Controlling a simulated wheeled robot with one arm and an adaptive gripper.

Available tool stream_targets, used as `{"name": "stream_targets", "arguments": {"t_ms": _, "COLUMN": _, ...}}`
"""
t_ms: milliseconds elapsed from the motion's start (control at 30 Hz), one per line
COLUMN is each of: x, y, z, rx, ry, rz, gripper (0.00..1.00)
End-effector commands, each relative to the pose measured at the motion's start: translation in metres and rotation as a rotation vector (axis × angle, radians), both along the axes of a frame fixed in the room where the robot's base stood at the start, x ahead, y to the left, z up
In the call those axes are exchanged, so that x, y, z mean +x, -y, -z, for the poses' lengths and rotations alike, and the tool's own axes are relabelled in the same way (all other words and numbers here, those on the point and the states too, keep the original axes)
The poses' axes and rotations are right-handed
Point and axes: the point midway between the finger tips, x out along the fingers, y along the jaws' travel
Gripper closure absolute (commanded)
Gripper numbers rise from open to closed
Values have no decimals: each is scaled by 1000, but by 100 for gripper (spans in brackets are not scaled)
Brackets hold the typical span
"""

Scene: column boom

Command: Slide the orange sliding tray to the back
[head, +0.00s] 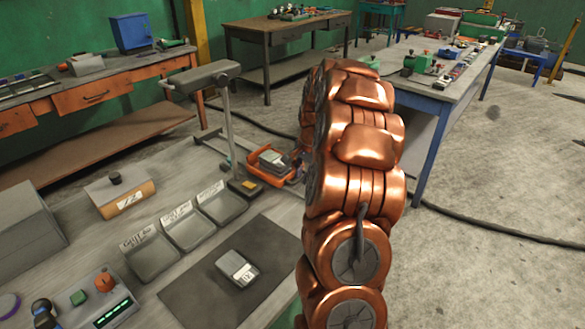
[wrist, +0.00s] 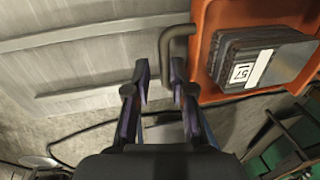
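The orange sliding tray (head: 268,179) is at the far right edge of the workbench in the head view, beside my arm. A grey block with a white label lies in it. In the wrist view the tray (wrist: 205,58) fills the upper right, with a dark labelled block (wrist: 262,62) in it. A bent grey handle (wrist: 180,32) sticks out of the tray's left side. My gripper (wrist: 157,75) is open, its two fingers apart. The handle's end lies in the gap near the right finger; I cannot tell if they touch. My gripper is hidden in the head view.
A lamp-like grey stand (head: 228,125) rises beside the tray. Several small grey bins (head: 187,230), a dark mat (head: 210,290) with a labelled block (head: 237,268), and a control box (head: 95,300) occupy the bench. Open floor (head: 480,180) lies to the right.

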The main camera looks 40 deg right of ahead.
Motion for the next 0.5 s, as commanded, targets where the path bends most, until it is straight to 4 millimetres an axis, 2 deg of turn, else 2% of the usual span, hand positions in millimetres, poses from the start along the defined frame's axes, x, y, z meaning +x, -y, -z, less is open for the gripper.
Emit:
{"name": "stream_targets", "arguments": {"t_ms": 233, "x": -27, "y": 4, "z": -1, "rx": -1, "ry": 2, "rz": 1, "gripper": 78}}
{"name": "stream_targets", "arguments": {"t_ms": 500, "x": -29, "y": 6, "z": -17, "rx": -4, "ry": 3, "rz": 1, "gripper": 78}}
